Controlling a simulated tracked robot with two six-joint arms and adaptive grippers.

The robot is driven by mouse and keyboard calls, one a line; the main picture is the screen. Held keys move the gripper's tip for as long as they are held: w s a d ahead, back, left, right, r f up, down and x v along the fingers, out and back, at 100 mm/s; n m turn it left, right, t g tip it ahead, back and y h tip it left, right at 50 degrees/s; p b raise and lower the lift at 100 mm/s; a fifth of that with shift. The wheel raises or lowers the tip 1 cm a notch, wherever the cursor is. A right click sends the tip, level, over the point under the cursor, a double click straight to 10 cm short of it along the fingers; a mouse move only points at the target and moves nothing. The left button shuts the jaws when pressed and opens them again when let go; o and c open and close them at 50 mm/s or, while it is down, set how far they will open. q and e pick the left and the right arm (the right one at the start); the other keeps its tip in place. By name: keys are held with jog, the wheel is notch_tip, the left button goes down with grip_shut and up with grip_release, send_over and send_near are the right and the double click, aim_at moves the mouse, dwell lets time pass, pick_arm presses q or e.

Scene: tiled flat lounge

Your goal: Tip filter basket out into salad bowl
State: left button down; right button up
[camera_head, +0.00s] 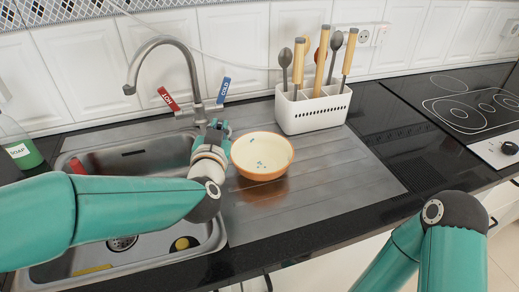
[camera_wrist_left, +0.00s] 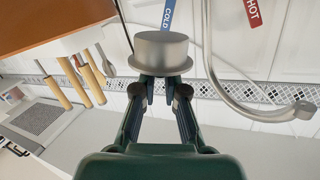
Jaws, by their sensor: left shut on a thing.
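The salad bowl (camera_head: 262,163), orange outside and cream inside, stands on the steel drainboard right of the sink. Several small blue bits lie in it. My left gripper (camera_head: 217,128) is just left of the bowl, above the sink's right edge. In the left wrist view, my left gripper (camera_wrist_left: 160,92) is shut on the grey metal filter basket (camera_wrist_left: 160,50), its flange toward the fingers. The basket's inside is hidden. The bowl's orange side (camera_wrist_left: 50,22) fills the top left corner there. My right arm shows at lower right, but its gripper is out of view.
A white utensil holder (camera_head: 313,112) with spoons and wooden handles stands behind the bowl. The tap (camera_head: 190,75) with HOT and COLD tags rises behind my left gripper. A green soap bottle (camera_head: 20,145) is at far left, a hob (camera_head: 470,105) at far right. The drainboard's right side is clear.

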pick_arm(q)
jog(key=shift+s+d+r+m+t+p, duration=0.15)
jog(key=shift+d+m+p, duration=0.35)
jog(key=shift+d+m, duration=0.3)
jog(key=shift+s+d+r+m+t+p, duration=0.15)
jog(key=shift+d+m+p, duration=0.4)
jog(key=shift+d, duration=0.4)
dwell(1.7)
jog(key=shift+s+d+f+m+y, duration=0.15)
jog(key=shift+d+f+m+y, duration=0.15)
jog(key=shift+d+f+m, duration=0.55)
dwell(1.0)
jog(key=shift+s+d+r+m+t+p, duration=0.1)
jog(key=shift+d+r+m+t+p, duration=0.3)
jog(key=shift+r+m+p, duration=0.45)
dwell(0.9)
jog(key=shift+d+m, duration=0.2)
jog(key=shift+m, duration=0.25)
dwell(0.5)
